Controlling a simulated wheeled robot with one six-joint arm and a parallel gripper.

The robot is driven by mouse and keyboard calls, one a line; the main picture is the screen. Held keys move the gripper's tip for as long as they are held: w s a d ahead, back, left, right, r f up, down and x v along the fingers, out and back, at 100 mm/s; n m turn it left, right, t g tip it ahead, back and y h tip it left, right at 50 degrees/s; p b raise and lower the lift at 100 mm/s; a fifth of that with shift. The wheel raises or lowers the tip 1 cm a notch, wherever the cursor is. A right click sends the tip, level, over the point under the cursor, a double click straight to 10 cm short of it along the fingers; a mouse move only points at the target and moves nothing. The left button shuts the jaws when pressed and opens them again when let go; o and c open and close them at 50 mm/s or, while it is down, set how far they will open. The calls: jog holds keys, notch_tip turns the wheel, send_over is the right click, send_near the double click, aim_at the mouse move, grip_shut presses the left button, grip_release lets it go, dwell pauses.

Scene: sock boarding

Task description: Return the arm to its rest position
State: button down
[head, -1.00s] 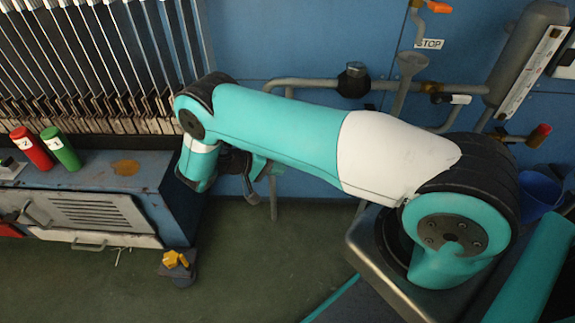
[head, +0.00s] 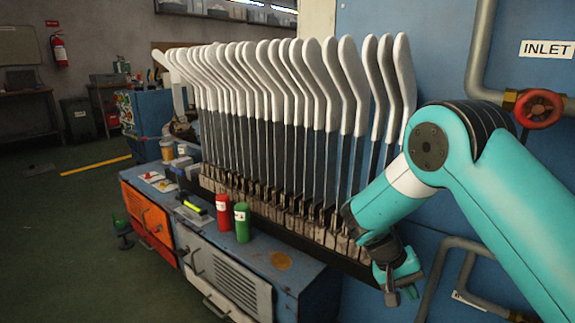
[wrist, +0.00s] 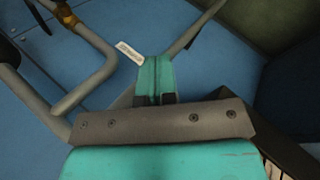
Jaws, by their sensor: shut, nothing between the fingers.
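My gripper (head: 397,280) hangs at the end of my teal arm at the right of the head view, in front of the blue wall panel and beside the near end of the board row. In the wrist view its teal fingers (wrist: 154,80) are together with nothing between them. White socks (head: 347,88) sit on a long row of upright metal boards (head: 343,170). The gripper is apart from the socks, below their level.
A blue cabinet bench (head: 313,270) carries a red canister (head: 222,212) and a green canister (head: 242,222). Grey pipes (head: 437,280) run along the wall close to my gripper. A red valve wheel (head: 540,109) is at the right. Open floor (head: 60,230) lies left.

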jog(key=s+a+r+n+t+y, duration=0.1)
jog(key=s+a+r+n+y, duration=0.2)
jog(key=r, duration=0.4)
jog(key=s+a+r+n+t+y, duration=0.1)
jog(key=s+a+r+y, duration=0.1)
jog(key=s+a+r, duration=0.4)
jog(key=s+a+r+n+y, duration=0.25)
jog(key=s+r, duration=0.25)
jog(key=s, duration=0.3)
jog(key=s+a+r+n+y, duration=0.1)
jog(key=s+r+n+y, duration=0.25)
jog(key=s, duration=0.45)
notch_tip(320, 180, up, 32)
jog(key=s+p, duration=0.1)
jog(key=p, duration=2.9)
jog(key=shift+a+f+m+p, duration=0.15)
jog(key=shift+a+m+p, duration=0.15)
jog(key=shift+m, duration=0.1)
jog(key=shift+s, duration=0.1)
jog(key=shift+d, duration=0.2)
